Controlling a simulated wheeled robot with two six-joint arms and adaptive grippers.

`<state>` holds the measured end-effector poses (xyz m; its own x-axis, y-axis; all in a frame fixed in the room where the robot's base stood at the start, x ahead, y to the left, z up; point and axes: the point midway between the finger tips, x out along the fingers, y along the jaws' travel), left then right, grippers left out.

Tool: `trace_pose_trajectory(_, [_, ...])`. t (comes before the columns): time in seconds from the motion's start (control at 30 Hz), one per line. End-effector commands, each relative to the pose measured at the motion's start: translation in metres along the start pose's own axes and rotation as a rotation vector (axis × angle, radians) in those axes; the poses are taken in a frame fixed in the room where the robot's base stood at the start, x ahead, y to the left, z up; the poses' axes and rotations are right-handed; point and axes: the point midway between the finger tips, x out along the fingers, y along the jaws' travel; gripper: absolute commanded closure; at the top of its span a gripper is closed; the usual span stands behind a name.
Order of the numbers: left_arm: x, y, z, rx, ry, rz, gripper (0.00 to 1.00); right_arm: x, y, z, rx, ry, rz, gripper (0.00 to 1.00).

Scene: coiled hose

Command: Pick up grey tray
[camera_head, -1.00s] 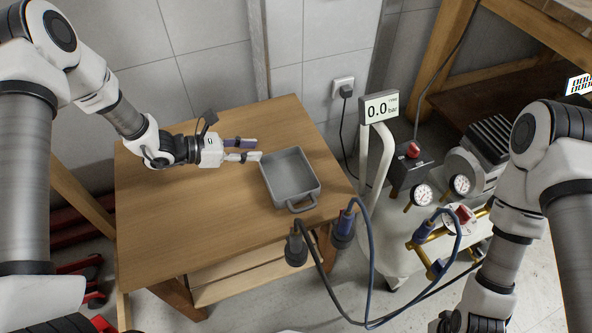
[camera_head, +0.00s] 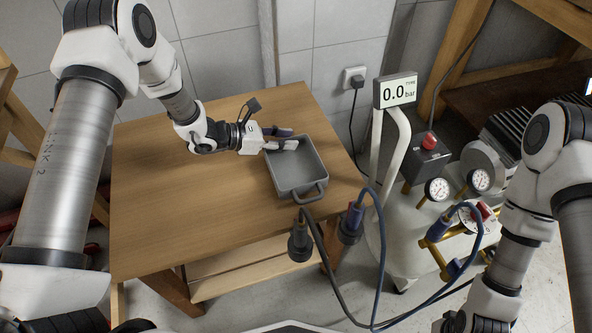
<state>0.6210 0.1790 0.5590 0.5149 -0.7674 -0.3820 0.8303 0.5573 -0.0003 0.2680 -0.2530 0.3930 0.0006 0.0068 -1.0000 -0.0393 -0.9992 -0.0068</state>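The grey tray (camera_head: 299,190) is a shallow rectangular box with a handle loop on its near side. It sits upright on the wooden table (camera_head: 190,210), near the table's right edge, and looks empty. My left gripper (camera_head: 288,139) is at the tray's far left corner, its fingers pointing right. The fingers are apart, one at the far side of the back wall and one over the tray's inside. Whether they touch the wall I cannot tell. My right arm comes in from the right, and its gripper fingers are out of the picture.
A white compressor tank (camera_head: 405,240) with gauges, a blue hose (camera_head: 376,270) and a display reading 0.0 bar (camera_head: 396,91) stands to the right. The table's left and front are clear.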

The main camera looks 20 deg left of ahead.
Motion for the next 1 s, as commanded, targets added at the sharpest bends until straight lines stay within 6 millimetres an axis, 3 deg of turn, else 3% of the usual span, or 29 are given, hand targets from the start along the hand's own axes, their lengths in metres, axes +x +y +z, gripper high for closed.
trace_pose_trajectory(0.03, [0.0,0.0,0.0,0.0,0.0,0.0,0.82,0.0,0.0,0.0,0.0,0.0,0.0,1.0])
trace_pose_trajectory(0.1, [0.0,0.0,0.0,0.0,0.0,0.0,1.0,0.0,0.0,0.0,0.0,0.0,0.0,1.0])
trace_pose_trajectory(0.53, [-0.002,0.0,0.005,0.001,-0.001,0.0,1.0,-0.002,0.0,0.0,0.0,0.0,0.0,1.0])
trace_pose_trajectory(0.9, [-0.033,0.001,0.079,0.002,-0.002,0.001,1.0,-0.024,0.0,0.0,0.0,0.0,0.0,1.0])
trace_pose_trajectory(1.0, [-0.038,0.0,0.09,0.001,-0.001,0.0,1.0,-0.026,0.0,0.0,0.0,0.0,0.0,1.0])
